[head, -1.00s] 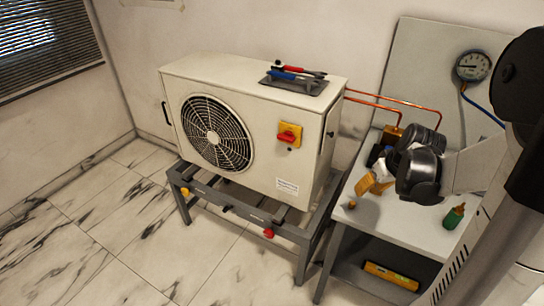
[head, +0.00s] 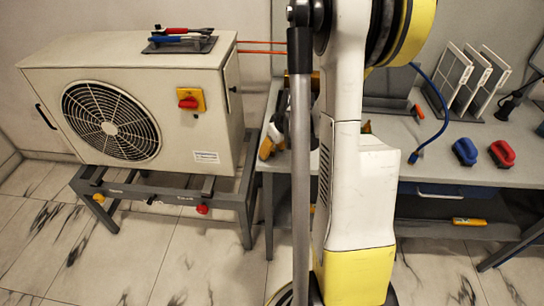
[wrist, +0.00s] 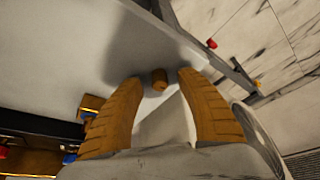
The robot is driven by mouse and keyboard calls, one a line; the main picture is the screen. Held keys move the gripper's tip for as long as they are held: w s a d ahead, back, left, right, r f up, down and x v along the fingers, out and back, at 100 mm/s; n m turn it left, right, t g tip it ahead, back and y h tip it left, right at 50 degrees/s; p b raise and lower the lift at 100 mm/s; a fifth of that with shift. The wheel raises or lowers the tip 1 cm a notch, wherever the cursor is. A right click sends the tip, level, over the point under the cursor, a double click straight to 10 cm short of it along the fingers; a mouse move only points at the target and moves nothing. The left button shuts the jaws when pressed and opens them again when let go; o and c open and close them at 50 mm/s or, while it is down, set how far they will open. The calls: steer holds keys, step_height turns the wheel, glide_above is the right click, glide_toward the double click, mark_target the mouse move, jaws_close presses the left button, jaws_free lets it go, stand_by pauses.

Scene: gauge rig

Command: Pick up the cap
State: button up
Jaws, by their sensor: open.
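The cap (wrist: 158,79) is a small brass-coloured cylinder on the grey bench top (wrist: 65,50). In the wrist view it lies between and slightly ahead of the tips of my gripper (wrist: 158,77). The two ribbed orange-brown fingers are spread apart, with a gap on each side of the cap and nothing held. In the head view my gripper (head: 267,149) shows only partly, low over the bench's left end, left of my column. The cap cannot be made out there.
A condenser unit (head: 215,135) on a grey stand (head: 235,200) is left of the bench. Brass fittings with red and blue parts (wrist: 92,104) are beside my left finger. Red (head: 502,153) and blue (head: 464,151) handled items and filter panels (head: 450,75) are further right.

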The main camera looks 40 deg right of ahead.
steer(key=shift+f, duration=0.15)
steer(key=shift+c, duration=0.5)
jaws_close()
